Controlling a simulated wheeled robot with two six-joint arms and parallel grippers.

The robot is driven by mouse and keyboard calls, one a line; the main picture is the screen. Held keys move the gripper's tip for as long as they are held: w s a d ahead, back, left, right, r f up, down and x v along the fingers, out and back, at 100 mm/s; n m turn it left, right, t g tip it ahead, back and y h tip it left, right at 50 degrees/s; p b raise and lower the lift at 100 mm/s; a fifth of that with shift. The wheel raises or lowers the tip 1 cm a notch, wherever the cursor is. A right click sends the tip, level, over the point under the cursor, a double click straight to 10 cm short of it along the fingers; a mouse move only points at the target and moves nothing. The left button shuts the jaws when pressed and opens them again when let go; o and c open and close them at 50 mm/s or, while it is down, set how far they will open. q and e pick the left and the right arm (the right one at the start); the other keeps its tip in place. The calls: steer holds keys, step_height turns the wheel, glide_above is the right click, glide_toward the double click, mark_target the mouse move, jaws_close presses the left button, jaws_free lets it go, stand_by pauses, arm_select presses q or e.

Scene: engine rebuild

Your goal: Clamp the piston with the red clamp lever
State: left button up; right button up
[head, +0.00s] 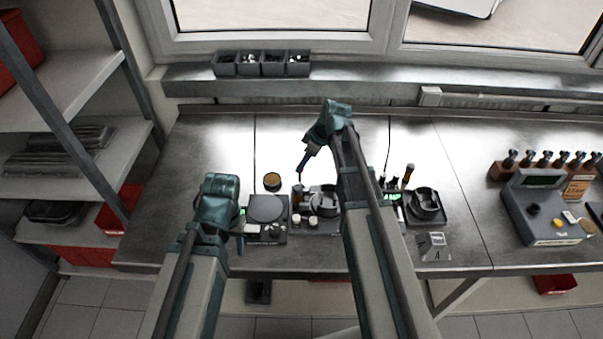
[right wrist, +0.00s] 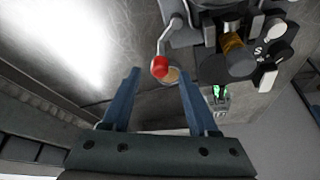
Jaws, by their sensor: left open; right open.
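The clamp lever, a bent metal rod with a red ball knob (right wrist: 160,67), shows at the top of the right wrist view. Its knob lies between the fingertips of my right gripper (right wrist: 159,78), which is open with nothing gripped. Whether a finger touches the knob cannot be told. The rod runs up to a grey fixture (right wrist: 209,35), where a dark round part with a bronze-coloured piece (right wrist: 233,42) sits; I cannot tell for sure that this is the piston. In the head view the fixture (head: 321,212) stands right of my left gripper (head: 240,240), which is open near the bench front.
A round brown tin (head: 272,181) and a scale with a round plate (head: 265,209) stand left of the fixture. A black tray with a ring-shaped part (head: 427,204) is to the right. A grey control box (head: 545,213) is further right.

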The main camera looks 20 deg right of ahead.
arm_select(q)
step_height(320, 180, down, 2)
steer(key=shift+f+b, duration=0.25)
steer(key=shift+b, duration=0.5)
arm_select(e)
steer(key=x, duration=0.2)
steer(key=shift+a+f, duration=0.1)
steer(key=shift+f, duration=0.2)
jaws_close()
